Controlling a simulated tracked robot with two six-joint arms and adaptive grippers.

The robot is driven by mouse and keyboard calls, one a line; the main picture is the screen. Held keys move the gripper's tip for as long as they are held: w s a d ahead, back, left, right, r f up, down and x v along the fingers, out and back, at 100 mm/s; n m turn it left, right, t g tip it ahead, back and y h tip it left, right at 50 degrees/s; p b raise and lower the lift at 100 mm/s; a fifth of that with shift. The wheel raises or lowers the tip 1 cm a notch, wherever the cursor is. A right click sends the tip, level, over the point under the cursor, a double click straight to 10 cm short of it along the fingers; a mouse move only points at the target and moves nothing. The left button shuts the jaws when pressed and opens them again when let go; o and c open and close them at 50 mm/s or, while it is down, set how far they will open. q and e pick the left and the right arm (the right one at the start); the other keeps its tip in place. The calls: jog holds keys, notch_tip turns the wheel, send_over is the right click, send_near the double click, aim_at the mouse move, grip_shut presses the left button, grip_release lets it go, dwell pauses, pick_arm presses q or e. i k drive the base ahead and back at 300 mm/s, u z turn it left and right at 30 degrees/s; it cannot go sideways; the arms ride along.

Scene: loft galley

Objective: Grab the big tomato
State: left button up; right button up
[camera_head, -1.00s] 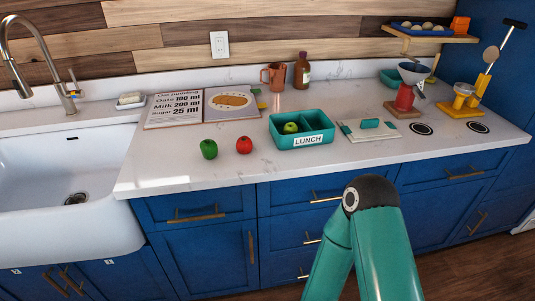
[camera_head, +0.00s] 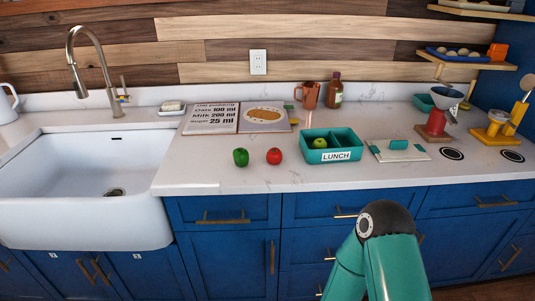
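A round red tomato (camera_head: 274,156) sits on the white counter, left of the lunch box. It is the only tomato I can make out. A green pepper-like item (camera_head: 240,157) stands just left of it, apart from it. One teal arm of mine rises at the bottom right, in front of the blue cabinets, with its dark joint uppermost. Neither gripper is in view.
A teal lunch box (camera_head: 336,156) marked LUNCH holds a green apple (camera_head: 320,143). A white board with a teal handle (camera_head: 398,145) lies right of it. An open recipe book (camera_head: 211,119) lies behind the tomato. A white sink (camera_head: 85,205) is at left. Counter in front of the tomato is clear.

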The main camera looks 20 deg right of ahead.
aim_at(273, 155)
jog(key=i, duration=0.85)
jog(key=z, duration=0.05)
